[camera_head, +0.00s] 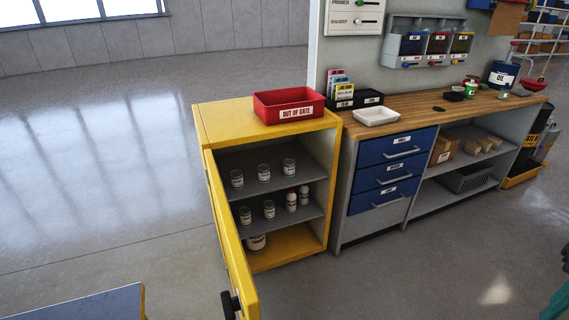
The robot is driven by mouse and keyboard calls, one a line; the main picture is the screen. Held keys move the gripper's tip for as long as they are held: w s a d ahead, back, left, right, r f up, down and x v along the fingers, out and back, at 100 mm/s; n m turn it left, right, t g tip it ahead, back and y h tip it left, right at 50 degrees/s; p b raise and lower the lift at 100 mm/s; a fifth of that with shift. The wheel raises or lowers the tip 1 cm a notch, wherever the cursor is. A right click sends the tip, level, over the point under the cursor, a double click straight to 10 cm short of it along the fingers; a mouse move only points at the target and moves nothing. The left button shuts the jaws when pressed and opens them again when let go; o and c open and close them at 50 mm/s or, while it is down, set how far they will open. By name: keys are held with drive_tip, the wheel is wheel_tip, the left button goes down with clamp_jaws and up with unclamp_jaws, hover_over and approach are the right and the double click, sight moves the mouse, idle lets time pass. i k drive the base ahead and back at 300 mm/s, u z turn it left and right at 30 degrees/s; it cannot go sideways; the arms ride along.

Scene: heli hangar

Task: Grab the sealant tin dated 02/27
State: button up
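A yellow cabinet (228,125) stands with its door (231,240) open towards me. Small tins with pale labels stand on its shelves: three on the upper shelf, a left one (237,178), a middle one (264,172) and a right one (289,167). On the shelf below are two more tins, one (245,215) and another (269,209), with two white bottles (297,197) to their right. A larger tin (257,242) sits at the bottom, partly behind the door. The dates are too small to read, so I cannot tell which is 02/27. My gripper is not in view.
A red bin (272,110) marked OUT OF DATE sits on the cabinet. A wooden-topped workbench (440,106) with blue drawers (392,172) and a white tray (376,116) stands to its right. A blue-grey surface (90,306) is at lower left. The floor (110,180) left of the cabinet is clear.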

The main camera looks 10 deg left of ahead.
sight(289, 164)
drive_tip(key=z, duration=0.05)
drive_tip(key=i, duration=1.2)
